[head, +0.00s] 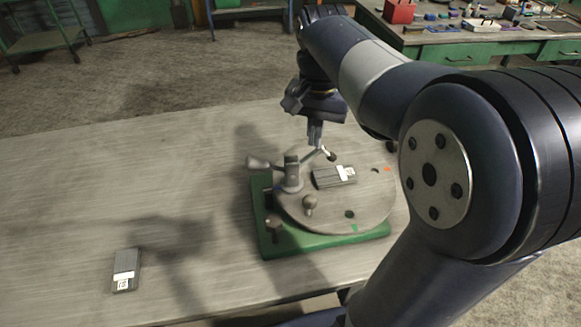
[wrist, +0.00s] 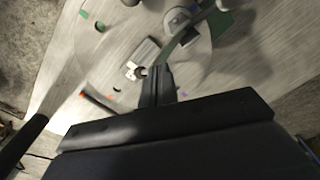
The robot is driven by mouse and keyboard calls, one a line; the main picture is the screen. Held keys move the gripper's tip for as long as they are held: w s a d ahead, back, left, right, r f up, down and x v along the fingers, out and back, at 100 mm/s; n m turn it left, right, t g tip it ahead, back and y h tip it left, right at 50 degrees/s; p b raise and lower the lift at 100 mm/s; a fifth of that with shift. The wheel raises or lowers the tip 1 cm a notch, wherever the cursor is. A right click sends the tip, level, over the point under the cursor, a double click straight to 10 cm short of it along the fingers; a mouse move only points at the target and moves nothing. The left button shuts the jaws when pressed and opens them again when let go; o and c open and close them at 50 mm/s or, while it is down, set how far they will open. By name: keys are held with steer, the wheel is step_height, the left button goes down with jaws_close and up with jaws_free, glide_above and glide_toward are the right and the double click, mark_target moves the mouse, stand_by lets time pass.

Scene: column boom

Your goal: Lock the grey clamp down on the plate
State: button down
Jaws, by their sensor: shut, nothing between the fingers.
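The grey clamp (head: 292,172) stands on the left part of a round grey disc (head: 370,205), with a knobbed handle sticking out left. A thin arm reaches right from it to a dark tip above the disc; whether it presses on anything I cannot tell. A dark grey plate with a white label (head: 326,180) lies flat on the disc beside the clamp; it also shows in the wrist view (wrist: 146,51). My gripper (head: 315,142) points down, shut and empty, just above the clamp's arm and the plate. In the wrist view its fingers (wrist: 157,72) partly cover the scene.
The disc sits on a green base (head: 325,243) on a grey table (head: 60,200). Knobs stand at the disc's front left. Another labelled dark block (head: 126,270) lies at the left front. The table's left side is otherwise clear. A cluttered green bench (head: 460,52) stands behind.

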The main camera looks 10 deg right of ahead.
steer(key=shift+f, duration=0.15)
steer(key=shift+d+f+b, duration=0.2)
steer(key=shift+f+b, duration=0.4)
steer(key=shift+f, duration=0.35)
steer(key=shift+d+f+b, duration=0.2)
steer(key=shift+f+b, duration=0.35)
steer(key=shift+f, duration=0.4)
steer(key=shift+r, duration=0.2)
step_height(320, 180, up, 7)
steer(key=p, duration=0.7)
